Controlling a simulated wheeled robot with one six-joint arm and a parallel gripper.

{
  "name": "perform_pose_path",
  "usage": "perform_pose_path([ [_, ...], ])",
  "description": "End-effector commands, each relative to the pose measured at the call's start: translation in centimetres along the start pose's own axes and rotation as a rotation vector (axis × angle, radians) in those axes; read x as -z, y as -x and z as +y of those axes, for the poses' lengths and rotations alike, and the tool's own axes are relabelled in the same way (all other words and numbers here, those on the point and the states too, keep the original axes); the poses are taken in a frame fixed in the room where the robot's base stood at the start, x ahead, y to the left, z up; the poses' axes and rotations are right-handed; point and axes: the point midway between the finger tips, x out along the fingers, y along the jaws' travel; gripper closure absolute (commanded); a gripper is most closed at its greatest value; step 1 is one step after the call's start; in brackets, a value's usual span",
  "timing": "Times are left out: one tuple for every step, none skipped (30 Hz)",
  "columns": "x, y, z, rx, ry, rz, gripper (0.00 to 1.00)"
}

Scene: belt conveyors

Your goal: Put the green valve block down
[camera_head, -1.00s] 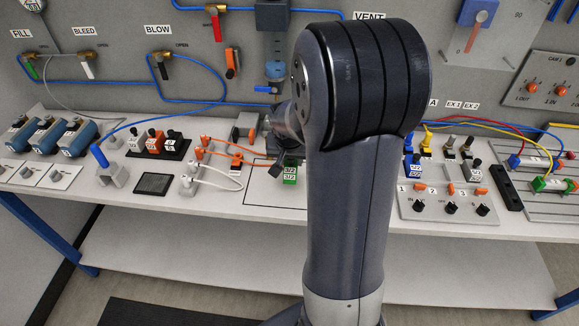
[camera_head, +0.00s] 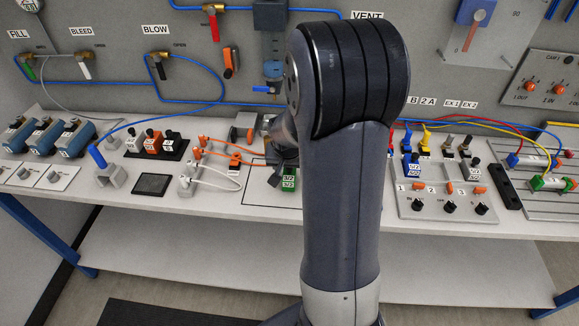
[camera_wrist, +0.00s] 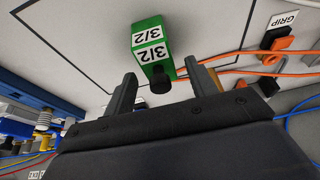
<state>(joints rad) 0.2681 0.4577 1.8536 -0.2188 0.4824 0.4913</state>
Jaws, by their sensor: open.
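The green valve block (camera_head: 289,182) stands on the white bench top, with white 3/2 labels on its faces. In the wrist view the block (camera_wrist: 156,50) is inside a black outlined area, its black knob towards my gripper. My gripper (camera_wrist: 161,70) is open. Its two fingers are on either side of the knob end, with a visible gap to each side, and nothing is held. In the head view my arm hides most of the gripper and part of the outline.
Orange tubes run close beside the block to an orange connector (camera_wrist: 290,42) by the GRIP label. A dark screen plate (camera_head: 152,184) and white connectors (camera_head: 190,180) lie left. The bench front is mostly clear.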

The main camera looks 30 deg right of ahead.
Motion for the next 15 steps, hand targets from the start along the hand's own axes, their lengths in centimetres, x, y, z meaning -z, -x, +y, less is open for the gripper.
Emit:
perform_pose_path([
  [0.0,0.0,0.0,0.0,0.0,0.0,0.46],
  [0.0,0.0,0.0,0.0,0.0,0.0,0.46],
  [0.0,0.0,0.0,0.0,0.0,0.0,0.46],
  [0.0,0.0,0.0,0.0,0.0,0.0,0.46],
  [0.0,0.1,0.0,0.0,0.0,0.0,0.46],
  [0.1,0.2,0.0,0.0,0.0,0.0,0.46],
  [0.1,0.4,0.0,0.0,0.0,0.0,0.46],
  [0.2,0.5,0.0,0.0,0.0,0.0,0.46],
  [0.2,0.8,0.0,0.001,0.0,0.003,0.46],
  [0.2,1.1,0.0,0.001,0.0,0.004,0.46],
  [0.2,1.5,0.0,0.001,-0.001,0.004,0.46],
  [0.2,2.1,0.0,0.001,-0.002,0.005,0.46],
  [0.2,2.5,-0.1,0.002,-0.002,0.005,0.46],
  [0.2,3.0,0.0,0.002,-0.002,0.005,0.46],
  [0.2,3.7,0.0,0.002,-0.001,0.006,0.46],
])
